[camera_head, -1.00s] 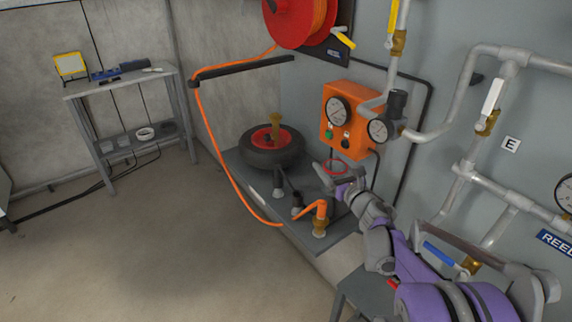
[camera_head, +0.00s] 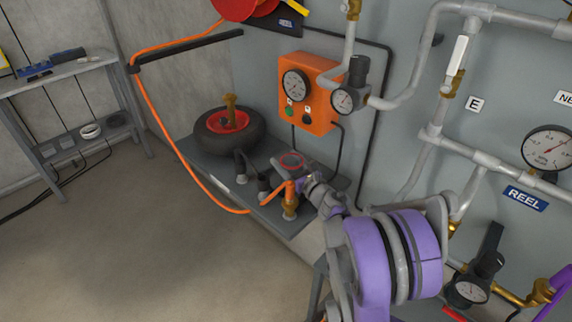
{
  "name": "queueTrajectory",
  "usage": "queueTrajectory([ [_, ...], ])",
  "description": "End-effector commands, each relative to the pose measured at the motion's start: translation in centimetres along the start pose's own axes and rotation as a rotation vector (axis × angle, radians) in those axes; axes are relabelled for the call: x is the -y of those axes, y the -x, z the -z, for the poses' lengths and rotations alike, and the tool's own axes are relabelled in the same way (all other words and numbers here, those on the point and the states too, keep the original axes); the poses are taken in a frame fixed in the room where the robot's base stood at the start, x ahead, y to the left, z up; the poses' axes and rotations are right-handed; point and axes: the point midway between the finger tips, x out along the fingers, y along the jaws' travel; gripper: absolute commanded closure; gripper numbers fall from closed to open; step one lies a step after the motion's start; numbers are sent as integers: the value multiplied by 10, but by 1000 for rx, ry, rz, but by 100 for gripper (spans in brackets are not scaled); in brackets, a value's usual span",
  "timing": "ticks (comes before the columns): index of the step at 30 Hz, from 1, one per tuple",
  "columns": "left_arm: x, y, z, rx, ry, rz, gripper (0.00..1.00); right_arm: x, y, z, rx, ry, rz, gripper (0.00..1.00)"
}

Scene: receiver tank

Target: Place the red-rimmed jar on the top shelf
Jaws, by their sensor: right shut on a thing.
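I cannot tell whether the jar touches the bench. The grey shelf stand is at the left, with its top shelf (camera_head: 62,76) holding a blue tool (camera_head: 36,69) and a dark cylinder (camera_head: 68,55). My left gripper is not in view.
The bench (camera_head: 190,151) carries a wheel (camera_head: 228,134) and an orange-and-brass fitting (camera_head: 289,207) close to my gripper. An orange hose (camera_head: 157,124) hangs down to the bench. A dark bar (camera_head: 190,50) sticks out above. The floor between shelf stand and bench is clear.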

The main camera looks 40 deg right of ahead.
Motion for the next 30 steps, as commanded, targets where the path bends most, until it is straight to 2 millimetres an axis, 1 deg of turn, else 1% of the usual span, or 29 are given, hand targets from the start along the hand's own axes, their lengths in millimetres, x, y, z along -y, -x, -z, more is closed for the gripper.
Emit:
queueTrajectory([
  [1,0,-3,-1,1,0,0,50,0,0,8,-1,0,0,78],
  [2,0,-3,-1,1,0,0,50,0,0,9,0,0,0,78],
  [8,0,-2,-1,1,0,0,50,0,0,8,0,0,0,78],
  [13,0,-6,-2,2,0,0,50,0,0,13,0,-1,0,78],
  [14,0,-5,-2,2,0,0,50,0,0,12,0,0,0,17],
  [15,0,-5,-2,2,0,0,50,0,0,12,0,0,0,10],
  [17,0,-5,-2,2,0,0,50,0,0,12,0,0,0,0],
  [23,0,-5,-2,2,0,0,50,0,0,11,0,-1,0,0],
  [26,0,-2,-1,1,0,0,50,0,0,7,0,-1,0,0],
  [28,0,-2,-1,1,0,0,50,0,7,7,0,0,2,0],
  [30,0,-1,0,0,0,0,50,1,18,8,0,-1,3,0],
])
